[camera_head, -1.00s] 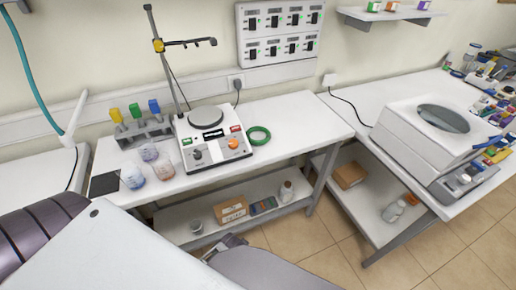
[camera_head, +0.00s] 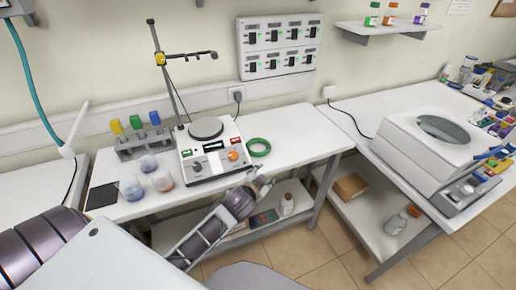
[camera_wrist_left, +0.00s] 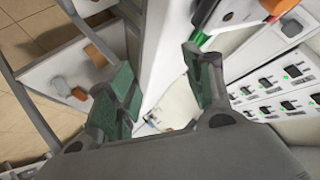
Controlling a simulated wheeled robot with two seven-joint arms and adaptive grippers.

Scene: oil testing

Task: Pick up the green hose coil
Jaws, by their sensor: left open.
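The green hose coil (camera_head: 262,155) lies flat on the white bench, to the right of the hot plate. My left gripper (camera_head: 262,183) is in front of and below the coil in the head view, near the bench's front edge, and apart from it. In the left wrist view my left gripper (camera_wrist_left: 160,90) has its two fingers spread with nothing between them. A green piece (camera_wrist_left: 200,39) beside the right finger there looks like part of the coil; the finger partly hides it. My right gripper is not in view.
A hot plate (camera_head: 212,162) with a stand stands left of the coil. Beakers (camera_head: 162,181) and a rack (camera_head: 144,143) of coloured bottles are further left. The bench to the coil's right is clear.

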